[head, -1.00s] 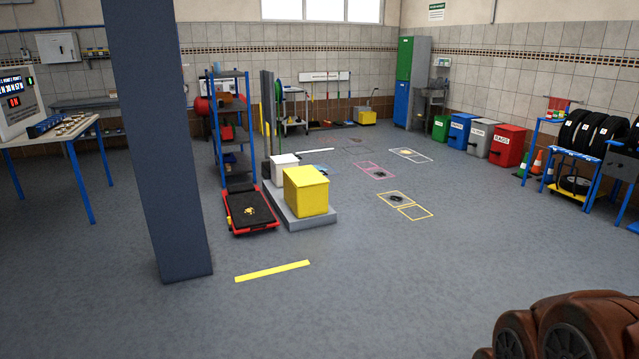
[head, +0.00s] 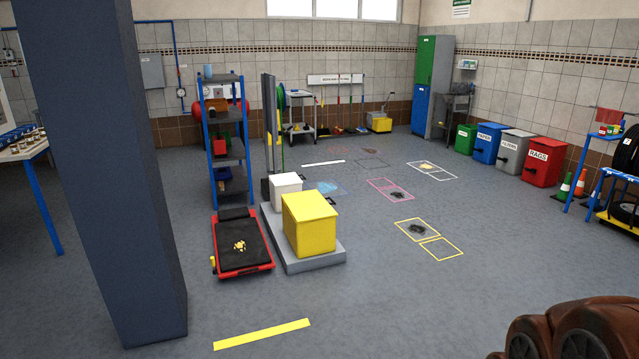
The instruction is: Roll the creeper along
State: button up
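The creeper (head: 243,262) is a low red-framed board with a black pad, lying on the floor left of centre in the head view. A small yellowish patch or object (head: 240,246) lies on its pad. Its long side runs beside a grey platform (head: 318,258), with a narrow gap or contact that I cannot tell apart. A yellow strip (head: 262,333) is on the floor nearer to me. The brown rounded part at the lower right is mine; my gripper's fingers are not in view.
A blue-grey pillar (head: 110,180) stands at the left. A yellow box (head: 309,222) and a white box (head: 286,190) stand on the platform. A blue shelf (head: 226,140) stands behind the creeper.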

aim_at(241, 246)
jog(key=u, duration=0.25)
jog(key=i, duration=1.85)
jog(key=u, duration=1.05)
jog(key=i, duration=1.8)
jog(key=u, duration=0.65)
jog(key=i, duration=0.35)
jog(key=u, duration=0.15)
